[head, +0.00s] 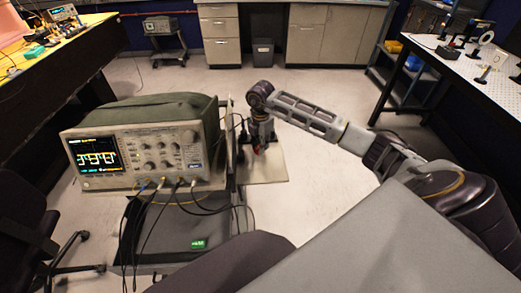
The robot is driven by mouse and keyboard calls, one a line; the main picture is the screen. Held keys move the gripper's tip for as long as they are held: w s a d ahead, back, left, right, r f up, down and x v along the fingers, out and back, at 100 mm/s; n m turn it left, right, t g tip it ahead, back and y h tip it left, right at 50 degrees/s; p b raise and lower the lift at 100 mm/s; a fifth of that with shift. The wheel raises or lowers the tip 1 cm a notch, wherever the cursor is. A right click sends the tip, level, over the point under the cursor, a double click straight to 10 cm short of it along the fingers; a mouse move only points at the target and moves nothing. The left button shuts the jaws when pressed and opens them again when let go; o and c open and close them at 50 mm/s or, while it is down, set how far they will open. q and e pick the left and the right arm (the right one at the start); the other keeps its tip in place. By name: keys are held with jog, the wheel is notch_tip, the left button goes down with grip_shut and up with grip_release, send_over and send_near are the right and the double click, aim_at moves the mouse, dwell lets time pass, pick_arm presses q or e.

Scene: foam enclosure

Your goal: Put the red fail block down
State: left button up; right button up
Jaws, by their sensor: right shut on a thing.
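My right gripper (260,141) points down beside the right side of the oscilloscope. It is shut on the red fail block (259,150), which shows only as a small patch of red at the fingertips. The block is over a pale board (270,168) at the cart's right side. I cannot tell whether it touches the board. A small green block with light lettering (198,244) lies on the cart's dark lower surface. My left gripper is not in view.
The oscilloscope (140,150) stands on the cart (165,235), with cables hanging from its front. A dark chair (25,215) is at left. Benches stand at left (75,60) and right (460,75). Cabinets (330,38) and a bin (263,52) are behind. Open floor lies beyond the cart.

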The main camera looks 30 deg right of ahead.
notch_tip(320, 180, down, 2)
jog(key=shift+f, duration=0.1)
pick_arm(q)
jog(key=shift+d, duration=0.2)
pick_arm(e)
jog(key=shift+f, duration=0.4)
jog(key=shift+f, duration=0.15)
jog(key=o, duration=0.8)
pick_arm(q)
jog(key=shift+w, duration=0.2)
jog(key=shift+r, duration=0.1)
pick_arm(e)
jog(key=shift+r, duration=0.2)
jog(key=shift+r, duration=0.7)
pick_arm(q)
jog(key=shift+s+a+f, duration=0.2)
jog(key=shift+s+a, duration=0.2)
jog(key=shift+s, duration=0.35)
pick_arm(e)
notch_tip(320, 180, up, 11)
jog(key=shift+f, duration=0.2)
